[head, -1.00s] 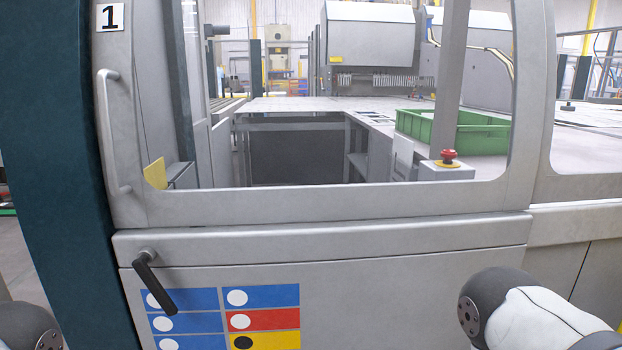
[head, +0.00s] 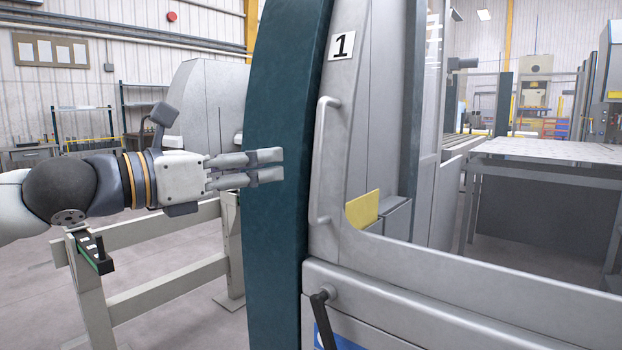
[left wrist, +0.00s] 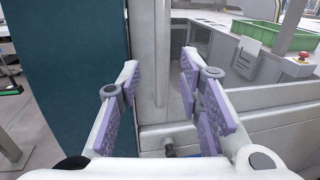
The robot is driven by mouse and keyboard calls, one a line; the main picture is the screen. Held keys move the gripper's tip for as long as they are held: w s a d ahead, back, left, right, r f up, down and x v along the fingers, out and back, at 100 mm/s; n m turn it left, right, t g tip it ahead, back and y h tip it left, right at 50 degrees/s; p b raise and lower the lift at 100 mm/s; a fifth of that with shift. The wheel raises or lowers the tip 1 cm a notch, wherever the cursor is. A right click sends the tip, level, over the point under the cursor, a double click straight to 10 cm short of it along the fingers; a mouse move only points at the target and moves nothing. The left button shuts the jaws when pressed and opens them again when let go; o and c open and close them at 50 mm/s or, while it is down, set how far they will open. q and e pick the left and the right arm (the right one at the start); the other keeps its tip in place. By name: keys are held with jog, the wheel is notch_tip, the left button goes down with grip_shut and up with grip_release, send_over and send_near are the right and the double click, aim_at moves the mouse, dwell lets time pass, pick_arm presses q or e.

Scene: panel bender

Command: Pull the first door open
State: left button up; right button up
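The first door (head: 352,120) is a light grey panel with a window and a "1" label (head: 342,46). It looks closed against the dark teal post (head: 285,200). Its vertical grey bar handle (head: 322,165) is at the door's left edge. My left gripper (head: 268,167) points right, in front of the post and left of the handle. In the left wrist view its fingers (left wrist: 160,80) are open and empty, and the handle (left wrist: 161,50) shows upright between them, farther off. I see no contact with it. My right gripper is out of view.
A black lever (head: 321,315) sits below the handle on the lower panel. A pale rail frame (head: 165,300) stands under my left arm. A yellow plate (head: 362,209) shows behind the window. The left wrist view shows a green crate (left wrist: 268,38) and a red button (left wrist: 304,55).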

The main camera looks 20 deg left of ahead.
aim_at(314, 158)
pick_arm(q)
jog(key=b+x, duration=0.1)
jog(key=x, duration=0.2)
jog(key=f+b+x, duration=0.1)
jog(key=x, duration=0.1)
jog(key=shift+w+d+f+b, duration=0.1)
jog(key=shift+w+f+b, duration=0.1)
jog(key=shift+w+b, duration=0.15)
jog(key=x, duration=0.2)
jog(key=r+x, duration=0.1)
jog(key=x, duration=0.2)
jog(key=shift+d, duration=0.1)
jog(key=shift+w+d+r, duration=0.15)
jog(key=shift+w+d, duration=0.15)
jog(key=shift+w, duration=0.15)
grip_shut()
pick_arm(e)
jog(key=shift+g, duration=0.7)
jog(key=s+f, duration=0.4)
